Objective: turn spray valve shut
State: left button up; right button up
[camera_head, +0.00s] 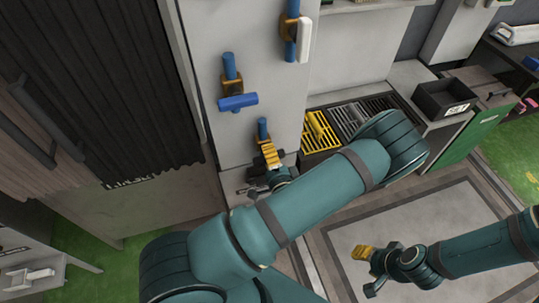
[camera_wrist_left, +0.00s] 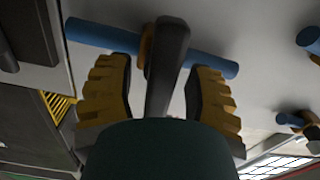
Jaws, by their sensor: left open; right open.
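My left gripper (camera_head: 268,155) is at the light wall panel, at the lower blue pipe (camera_head: 262,127). In the left wrist view its yellow ribbed fingers (camera_wrist_left: 158,100) are open, one on each side of a dark lever (camera_wrist_left: 170,60). The lever sits on an orange-brown valve body (camera_wrist_left: 146,46) on a blue pipe (camera_wrist_left: 105,37). This appears to be the spray valve; no label shows. I cannot tell whether the fingers touch the lever. My left arm hides part of this area in the head view. My right gripper (camera_head: 363,253) is open and empty at the lower right.
Above are a blue-handled valve (camera_head: 238,102) and a white-handled valve (camera_head: 304,40). Yellow and grey grates (camera_head: 355,116) and a black bin (camera_head: 444,98) lie to the right. A dark corrugated shutter (camera_head: 110,90) stands left. A pale floor panel (camera_head: 430,225) lies around my right gripper.

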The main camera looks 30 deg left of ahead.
pick_arm(q)
grip_shut()
jog(key=shift+m, duration=0.8)
grip_release()
jog(key=v, duration=1.2)
